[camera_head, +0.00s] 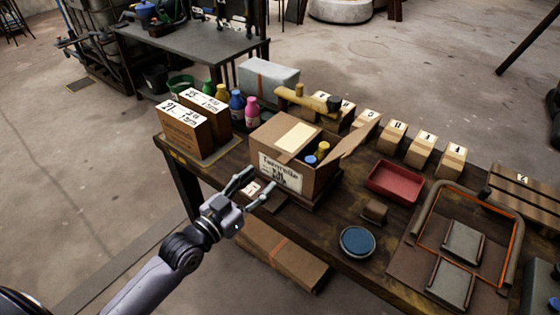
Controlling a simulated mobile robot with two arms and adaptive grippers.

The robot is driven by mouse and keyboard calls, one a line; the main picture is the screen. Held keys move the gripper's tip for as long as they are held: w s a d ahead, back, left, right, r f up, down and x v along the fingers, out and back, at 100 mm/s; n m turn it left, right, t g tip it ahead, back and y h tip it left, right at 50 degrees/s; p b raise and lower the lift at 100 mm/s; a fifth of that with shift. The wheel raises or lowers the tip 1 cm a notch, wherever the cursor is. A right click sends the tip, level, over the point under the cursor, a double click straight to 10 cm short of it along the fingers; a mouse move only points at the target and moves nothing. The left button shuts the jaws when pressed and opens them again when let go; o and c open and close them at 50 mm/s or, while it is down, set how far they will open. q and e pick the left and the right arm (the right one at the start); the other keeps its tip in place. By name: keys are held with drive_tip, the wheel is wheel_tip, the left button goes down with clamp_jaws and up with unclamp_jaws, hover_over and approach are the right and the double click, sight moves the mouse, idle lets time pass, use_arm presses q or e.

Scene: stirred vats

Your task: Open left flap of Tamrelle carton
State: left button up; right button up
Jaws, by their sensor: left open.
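The Tamrelle carton (315,183) is a brown cardboard box on the dark wooden table, with a printed white label on its front. Its right flap (357,137) stands out to the right. The left flap (272,133) lies over the left part of the top, with a cream patch beside or on it. Blue and yellow caps (318,153) show in the uncovered right part. My left gripper (256,188) is open and empty, in front of the carton's lower left front; whether it touches the carton is unclear. My right gripper is out of view.
Two labelled cartons (185,132) and several coloured bottles (237,107) stand left and behind. A red tray (396,181), blue round lid (357,242) and small boxes (421,150) lie to the right. A flat carton (284,257) sits below the table's front edge.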

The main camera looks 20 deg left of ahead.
sight(281, 162)
use_arm(q)
drive_tip(key=x, duration=0.9)
clamp_jaws()
idle(0.4)
